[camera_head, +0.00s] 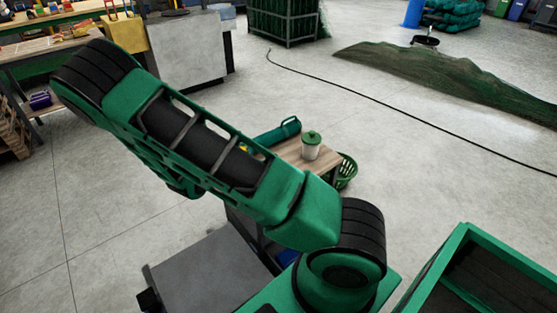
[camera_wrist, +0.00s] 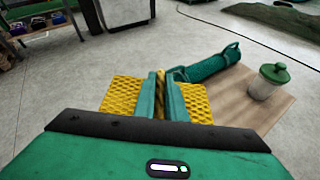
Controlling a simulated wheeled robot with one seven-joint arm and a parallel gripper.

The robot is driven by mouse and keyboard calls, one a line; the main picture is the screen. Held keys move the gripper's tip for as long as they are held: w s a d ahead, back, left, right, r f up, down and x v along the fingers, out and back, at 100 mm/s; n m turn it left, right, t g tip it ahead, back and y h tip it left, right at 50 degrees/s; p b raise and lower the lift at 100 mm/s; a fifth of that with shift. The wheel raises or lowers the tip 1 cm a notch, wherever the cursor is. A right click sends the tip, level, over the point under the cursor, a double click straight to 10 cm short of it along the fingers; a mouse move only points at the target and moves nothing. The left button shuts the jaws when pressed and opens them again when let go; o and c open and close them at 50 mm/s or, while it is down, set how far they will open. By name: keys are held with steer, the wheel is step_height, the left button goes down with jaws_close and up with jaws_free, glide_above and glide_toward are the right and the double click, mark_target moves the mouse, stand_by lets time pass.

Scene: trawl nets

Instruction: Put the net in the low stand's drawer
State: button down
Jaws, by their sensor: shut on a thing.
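My gripper (camera_wrist: 160,96) is shut on a yellow mesh net (camera_wrist: 126,95) in the wrist view. The net spreads out on both sides of the fingers, and a yellow strand shows between them. The low stand has a wooden top (camera_wrist: 240,100), right of and below the fingers. I cannot tell whether the net touches it. In the head view the stand's top (camera_head: 322,167) shows behind my arm, which hides my gripper and most of the stand. I cannot make out the drawer.
A green-rimmed bin (camera_head: 440,262) is at right. A black cable crosses the open floor behind.

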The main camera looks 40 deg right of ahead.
steer(key=shift+m+g+h, duration=0.8)
steer(key=shift+s+d+f, duration=0.6)
steer(key=shift+d+f, duration=2)
steer(key=shift+d, duration=0.35)
steer(key=shift+s+d+f, duration=0.65)
steer(key=shift+d+f, duration=2)
steer(key=shift+d, duration=0.35)
steer(key=shift+s+d+f, duration=0.6)
steer(key=shift+d+f, duration=2)
steer(key=shift+d, duration=0.35)
steer(key=c, duration=1.8)
jaws_free()
steer(key=shift+a, duration=0.1)
